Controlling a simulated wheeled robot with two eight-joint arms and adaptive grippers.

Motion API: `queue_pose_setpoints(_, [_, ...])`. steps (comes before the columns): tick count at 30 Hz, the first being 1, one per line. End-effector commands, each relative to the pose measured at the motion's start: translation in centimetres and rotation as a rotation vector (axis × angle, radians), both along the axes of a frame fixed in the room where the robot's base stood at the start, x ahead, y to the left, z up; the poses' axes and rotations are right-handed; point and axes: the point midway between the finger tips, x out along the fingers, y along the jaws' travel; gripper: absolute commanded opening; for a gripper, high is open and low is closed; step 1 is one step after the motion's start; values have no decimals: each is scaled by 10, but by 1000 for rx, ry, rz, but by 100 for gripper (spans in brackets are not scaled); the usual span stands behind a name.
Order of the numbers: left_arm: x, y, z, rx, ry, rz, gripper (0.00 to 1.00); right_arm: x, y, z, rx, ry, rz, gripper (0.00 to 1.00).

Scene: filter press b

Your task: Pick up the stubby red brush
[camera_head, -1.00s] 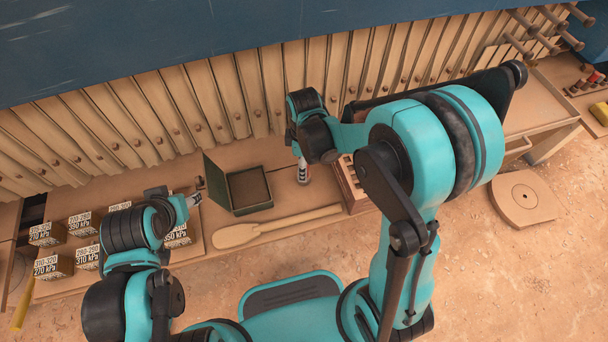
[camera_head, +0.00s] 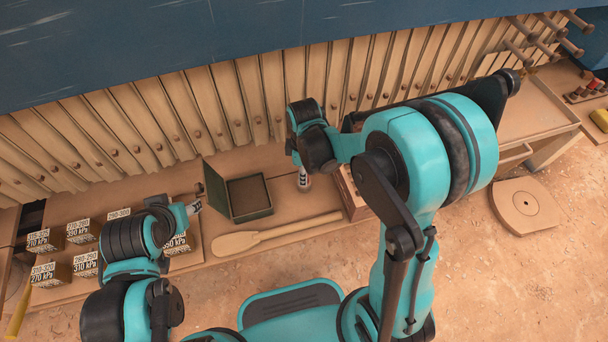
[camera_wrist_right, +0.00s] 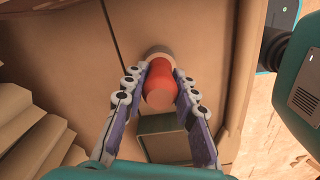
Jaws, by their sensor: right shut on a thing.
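The stubby red brush (camera_wrist_right: 160,88) stands out in the right wrist view, with a pale band at its far end. My right gripper (camera_wrist_right: 160,78) is shut on it, one finger on each side. In the head view my right gripper (camera_head: 303,178) points down at the bench, just right of the open green box (camera_head: 249,212). The brush is mostly hidden there by the gripper. I cannot tell whether it touches the bench. My left gripper (camera_head: 194,207) is left of the green box; its finger opening is too small to tell.
A wooden paddle (camera_head: 270,232) lies along the bench front. Labelled blocks (camera_head: 43,240) stand at the left. A wooden rack (camera_head: 350,192) is close to the right of my right gripper. A row of upright wooden plates (camera_head: 230,100) stands behind.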

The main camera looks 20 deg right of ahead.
Motion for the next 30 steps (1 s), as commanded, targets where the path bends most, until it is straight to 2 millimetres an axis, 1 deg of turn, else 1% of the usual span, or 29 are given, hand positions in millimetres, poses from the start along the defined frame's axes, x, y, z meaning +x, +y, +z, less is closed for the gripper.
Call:
queue_pose_setpoints(5, [0,0,12,0,0,0,46,0,0,21,0,0,0,0])
queue_pose_setpoints(8, [0,0,22,0,0,0,46,0,0,40,0,0,0,0])
queue_pose_setpoints(11, [0,0,30,0,0,0,46,-18,-5,53,0,1,0,0])
queue_pose_setpoints(15, [0,0,44,0,0,0,46,-52,-14,74,0,0,-1,0])
queue_pose_setpoints(18, [0,0,52,0,0,0,46,-74,-20,87,0,0,-2,0])
queue_pose_setpoints(21, [0,0,59,0,0,0,46,-91,-24,97,0,0,0,0])
queue_pose_setpoints(24, [0,0,63,0,0,0,46,-102,-27,103,0,0,0,0])
queue_pose_setpoints(27, [0,0,65,0,0,0,46,-109,-29,106,0,0,-1,0])
queue_pose_setpoints(30, [0,0,66,0,0,0,46,-112,-30,107,0,0,-1,0])
